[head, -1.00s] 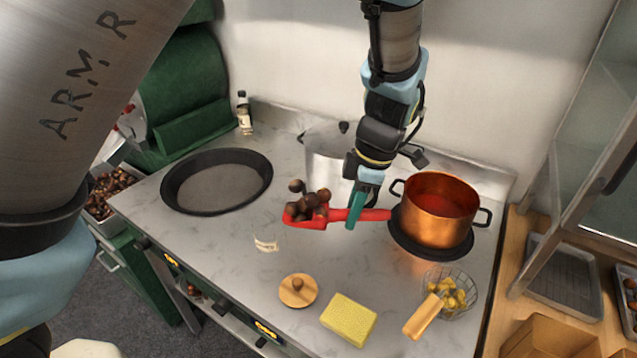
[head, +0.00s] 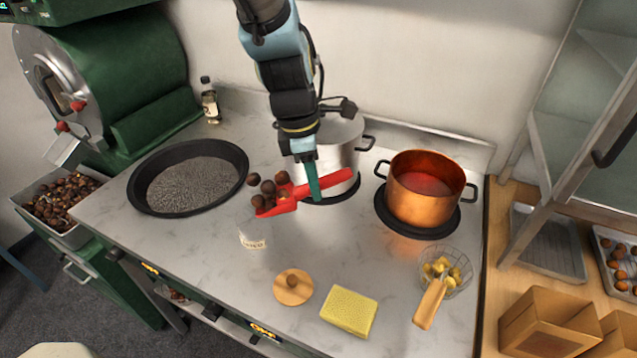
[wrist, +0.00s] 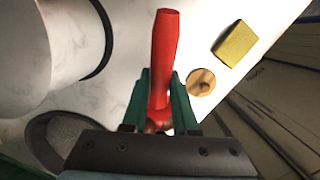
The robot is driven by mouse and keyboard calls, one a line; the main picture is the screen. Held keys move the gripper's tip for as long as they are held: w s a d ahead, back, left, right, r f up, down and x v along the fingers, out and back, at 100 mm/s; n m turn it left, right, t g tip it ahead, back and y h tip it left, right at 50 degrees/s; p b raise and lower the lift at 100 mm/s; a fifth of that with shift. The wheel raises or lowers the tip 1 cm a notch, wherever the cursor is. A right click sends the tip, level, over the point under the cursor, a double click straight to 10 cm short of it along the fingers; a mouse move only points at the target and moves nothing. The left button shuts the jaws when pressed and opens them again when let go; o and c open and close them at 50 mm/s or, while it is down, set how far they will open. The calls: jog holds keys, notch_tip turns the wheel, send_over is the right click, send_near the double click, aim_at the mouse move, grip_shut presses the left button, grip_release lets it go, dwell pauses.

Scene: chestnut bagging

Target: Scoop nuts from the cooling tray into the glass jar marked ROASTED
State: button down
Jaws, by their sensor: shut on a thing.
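My gripper (head: 315,190) is shut on the handle of a red scoop (head: 328,183); the handle also shows between the green fingers in the wrist view (wrist: 164,55). The scoop slants down to the left in the head view, with several brown nuts (head: 268,187) in its bowl. One nut sits at the heap's far left edge. The clear glass jar (head: 250,228) stands on the counter below and slightly left of the bowl; its label is too small to read. A metal tray of nuts (head: 40,222) is at the far left, beside the green roaster.
A round black pan (head: 133,190) lies left of the jar. A steel pot (head: 340,155) stands behind the scoop, a copper pot (head: 425,190) to its right. A wooden lid (head: 293,287), yellow sponge (head: 349,311) and wire skimmer (head: 430,303) lie in front.

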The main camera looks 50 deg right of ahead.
jog(key=shift+w+a+r+g+h, duration=0.2)
jog(key=shift+w+r+g+h, duration=0.1)
jog(key=shift+r, duration=0.2)
jog(key=shift+w+a+r+g+h, duration=0.2)
jog(key=shift+r+g+h, duration=0.1)
jog(key=shift+r, duration=0.15)
jog(key=shift+f+b, duration=0.2)
jog(key=shift+b, duration=0.75)
jog(key=b, duration=0.3)
jog(key=w+a+r+g+h+b, duration=0.1)
jog(key=b, duration=0.2)
jog(key=shift+a+r+g+h+b, duration=0.1)
jog(key=shift+r+g+h+b, duration=0.2)
jog(key=shift+w+a+r+g+h+b, duration=1.7)
jog(key=shift+a+b, duration=0.05)
jog(key=shift+b, duration=2)
